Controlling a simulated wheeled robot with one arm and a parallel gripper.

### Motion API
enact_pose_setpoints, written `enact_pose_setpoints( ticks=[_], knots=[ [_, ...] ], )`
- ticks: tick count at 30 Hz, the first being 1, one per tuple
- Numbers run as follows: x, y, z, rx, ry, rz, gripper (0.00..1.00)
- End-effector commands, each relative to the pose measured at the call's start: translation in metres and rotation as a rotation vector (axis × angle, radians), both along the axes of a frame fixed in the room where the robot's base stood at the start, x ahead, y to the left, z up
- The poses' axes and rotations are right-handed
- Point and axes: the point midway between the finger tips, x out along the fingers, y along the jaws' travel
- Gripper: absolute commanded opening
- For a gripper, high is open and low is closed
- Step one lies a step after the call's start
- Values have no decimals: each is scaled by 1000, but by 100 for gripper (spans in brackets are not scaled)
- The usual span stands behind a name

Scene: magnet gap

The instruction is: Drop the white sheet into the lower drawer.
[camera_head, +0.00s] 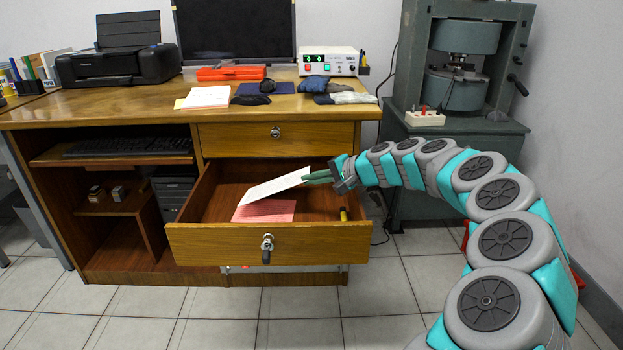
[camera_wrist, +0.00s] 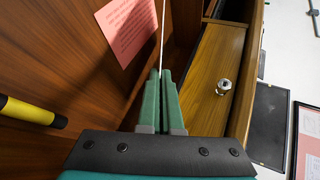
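The white sheet (camera_head: 275,186) is held tilted over the open lower drawer (camera_head: 215,245), its near left end sloping down. My gripper (camera_head: 318,177) is at the sheet's right end, above the drawer's right side, with its green fingers closed on it. In the wrist view the sheet (camera_wrist: 162,35) shows edge-on as a thin white line rising from between the fingertips (camera_wrist: 160,74). Inside the drawer lie a pink sheet (camera_head: 265,211) and a yellow and black stick-like object (camera_head: 343,214). Whether the white sheet's lower end touches the pink one I cannot tell.
The upper drawer (camera_head: 276,138) is shut just above. The desk top (camera_head: 130,103) carries papers, a red case, a white instrument box (camera_head: 328,60) and gloves-like items. A green machine (camera_head: 465,60) stands right of the desk.

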Motion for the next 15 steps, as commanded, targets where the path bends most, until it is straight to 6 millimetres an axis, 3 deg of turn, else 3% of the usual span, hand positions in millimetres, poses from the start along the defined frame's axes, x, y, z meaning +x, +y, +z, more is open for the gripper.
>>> enact_pose_setpoints(
  ticks=[2,10,15],
  knots=[
    [0,0,0,0,0,0,0],
    [0,0,0,0,0,0,31],
    [0,0,0,0,0,0,32]
  ],
)
